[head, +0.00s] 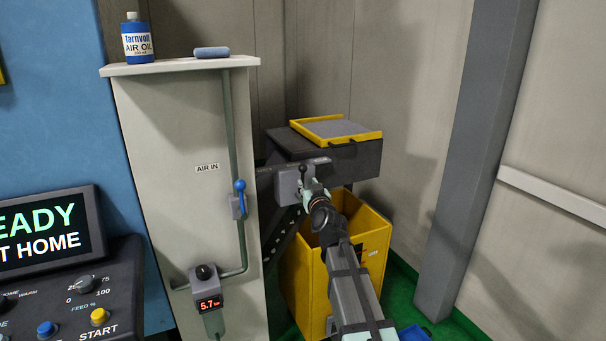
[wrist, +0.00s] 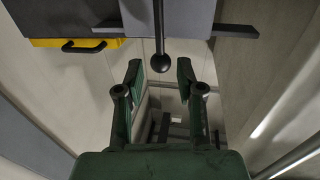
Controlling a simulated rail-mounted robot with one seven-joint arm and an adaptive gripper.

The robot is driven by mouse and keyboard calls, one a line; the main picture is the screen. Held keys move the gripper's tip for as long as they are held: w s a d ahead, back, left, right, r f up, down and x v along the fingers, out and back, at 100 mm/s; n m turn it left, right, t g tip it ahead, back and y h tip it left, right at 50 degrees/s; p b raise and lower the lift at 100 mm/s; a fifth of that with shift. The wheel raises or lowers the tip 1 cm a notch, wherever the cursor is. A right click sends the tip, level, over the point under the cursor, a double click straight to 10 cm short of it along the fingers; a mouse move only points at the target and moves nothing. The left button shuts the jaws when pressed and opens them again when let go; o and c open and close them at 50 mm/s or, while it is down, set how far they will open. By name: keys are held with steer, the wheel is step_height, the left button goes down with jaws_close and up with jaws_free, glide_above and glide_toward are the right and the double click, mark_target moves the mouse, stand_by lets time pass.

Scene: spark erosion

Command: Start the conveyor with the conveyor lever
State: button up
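The conveyor lever (head: 302,171) is a thin dark rod with a ball knob on a grey box (head: 288,186) at the conveyor's near end. In the wrist view the lever's black knob (wrist: 161,63) hangs from the top of the picture, just beyond the fingertips and roughly centred in the gap between them. My gripper (wrist: 160,72) is open and empty, with its two green fingers apart. I see no contact with the knob. In the head view my gripper (head: 315,192) is beside the lever box, partly hidden by my own wrist.
A yellow-rimmed tray (head: 337,128) lies on the dark conveyor (head: 352,164). A yellow bin (head: 300,278) stands below, behind my arm. Left is a pale cabinet (head: 175,150) with a blue-handled valve (head: 240,199) and a gauge reading 5.7 (head: 209,304). A grey post (head: 475,150) stands right.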

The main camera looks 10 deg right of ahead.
mark_target(303, 176)
steer(key=w, duration=0.5)
steer(key=w+p, duration=0.1)
steer(key=w, duration=0.1)
steer(key=shift+w+a, duration=0.25)
steer(key=shift+w, duration=0.05)
jaws_close()
